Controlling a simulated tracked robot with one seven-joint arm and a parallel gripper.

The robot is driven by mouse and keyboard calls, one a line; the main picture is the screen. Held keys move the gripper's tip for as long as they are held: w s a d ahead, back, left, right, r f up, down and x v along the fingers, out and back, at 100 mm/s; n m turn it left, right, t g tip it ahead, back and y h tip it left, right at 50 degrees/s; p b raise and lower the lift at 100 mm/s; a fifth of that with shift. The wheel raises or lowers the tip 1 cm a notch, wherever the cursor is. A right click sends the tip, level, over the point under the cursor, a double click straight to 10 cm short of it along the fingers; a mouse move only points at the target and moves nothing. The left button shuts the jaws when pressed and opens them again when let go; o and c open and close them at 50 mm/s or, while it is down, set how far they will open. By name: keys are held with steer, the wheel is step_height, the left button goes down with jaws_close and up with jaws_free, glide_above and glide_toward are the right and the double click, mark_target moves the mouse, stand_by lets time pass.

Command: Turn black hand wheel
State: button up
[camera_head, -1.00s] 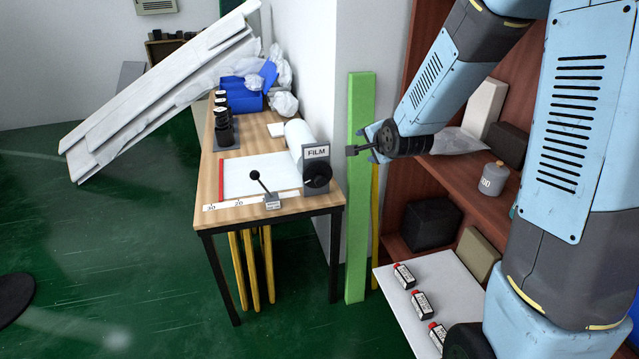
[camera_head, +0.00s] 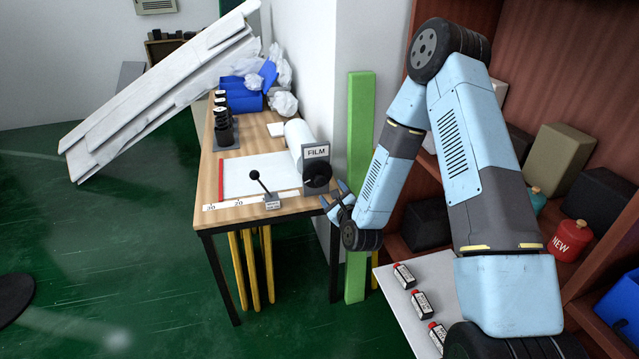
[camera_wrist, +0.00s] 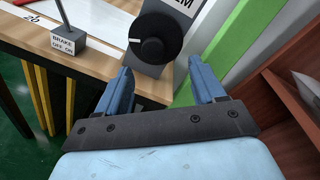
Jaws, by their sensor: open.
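The black hand wheel (camera_head: 317,175) is a round dark wheel on the grey FILM stand (camera_head: 316,151) at the right front corner of the wooden table. In the wrist view the wheel (camera_wrist: 154,38) sits ahead, with a small white mark on its left side. My gripper (camera_head: 335,196) is just right of and below the wheel, apart from it. In the wrist view its two blue fingers (camera_wrist: 160,82) are spread with nothing between them, and the wheel lies beyond the fingertips, slightly left of their middle.
A brake lever (camera_head: 264,189) stands left of the wheel; its box (camera_wrist: 66,51) reads BRAKE OFF ON. A film roll (camera_head: 297,139) is behind the wheel. A green post (camera_head: 358,190) and brown shelving (camera_head: 403,257) stand to the right.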

mark_target(320, 183)
steer(key=w+a+f+m, duration=0.1)
steer(key=w, duration=0.2)
steer(key=w+a+f+m+t, duration=0.1)
steer(key=w, duration=0.3)
steer(key=w+a+f+m, duration=0.1)
steer(key=w+a, duration=0.1)
steer(key=w, duration=0.2)
steer(key=shift+w+a+f+m+h, duration=0.1)
steer(key=shift+w+f+m+h, duration=0.1)
steer(key=shift+m+h, duration=0.15)
stand_by(0.3)
steer(key=c, duration=0.9)
steer(key=shift+a, duration=0.2)
steer(key=shift+c, duration=0.6)
steer(key=shift+s+d, duration=0.1)
